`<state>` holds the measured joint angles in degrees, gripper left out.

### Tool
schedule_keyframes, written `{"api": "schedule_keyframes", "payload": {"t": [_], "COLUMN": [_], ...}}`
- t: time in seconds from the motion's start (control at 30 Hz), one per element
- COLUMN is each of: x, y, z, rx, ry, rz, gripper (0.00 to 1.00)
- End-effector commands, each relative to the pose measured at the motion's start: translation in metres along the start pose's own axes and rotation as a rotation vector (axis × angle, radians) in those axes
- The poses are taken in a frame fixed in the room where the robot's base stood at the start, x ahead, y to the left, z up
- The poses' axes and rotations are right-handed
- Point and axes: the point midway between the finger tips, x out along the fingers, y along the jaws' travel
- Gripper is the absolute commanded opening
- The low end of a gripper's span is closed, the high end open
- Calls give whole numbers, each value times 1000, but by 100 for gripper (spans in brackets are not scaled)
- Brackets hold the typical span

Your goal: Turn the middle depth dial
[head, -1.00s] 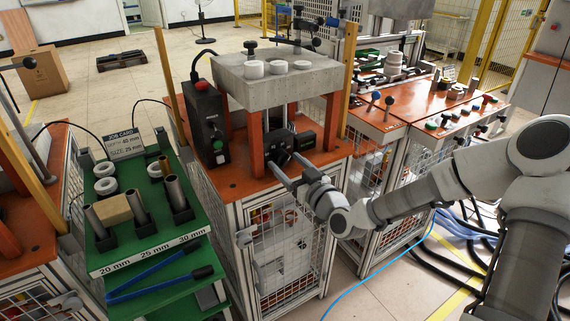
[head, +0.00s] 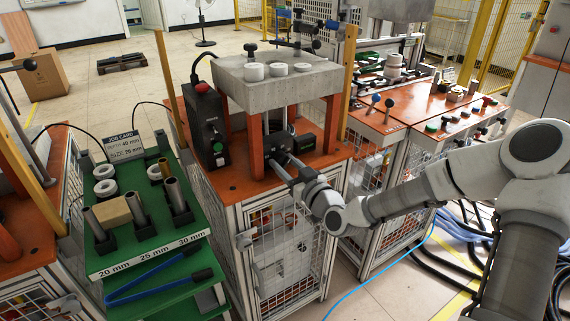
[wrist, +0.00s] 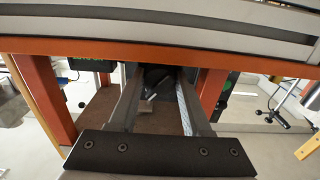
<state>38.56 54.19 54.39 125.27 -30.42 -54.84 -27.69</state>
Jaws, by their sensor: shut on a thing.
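The middle depth dial (wrist: 153,76) is a dark knob under the grey block of the middle heater. In the wrist view it lies between the far ends of my two long fingers. My gripper (wrist: 160,82) is shut on it. In the head view my gripper (head: 278,158) reaches in from the front right, between the orange legs. The fingertips and much of the dial are hard to make out there, in shadow. Any marking on the dial is too small to read.
The grey block (head: 270,88) with several white rings on top stands on orange legs above my fingers. A black control box (head: 207,130) with a red button is at its left. The green cart (head: 150,258) stands left, and the right bench (head: 405,100) stands right.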

Motion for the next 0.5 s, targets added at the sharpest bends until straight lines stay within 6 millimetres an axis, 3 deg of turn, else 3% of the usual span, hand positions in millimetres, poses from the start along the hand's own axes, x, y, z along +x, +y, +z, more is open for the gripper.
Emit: {"api": "schedule_keyframes", "payload": {"t": [0.27, 0.5], "x": [0, 0], "y": [0, 0], "z": [0, 0], "rx": [58, 208], "ry": [-1, -1], "rz": [0, 0], "gripper": [0, 0]}}
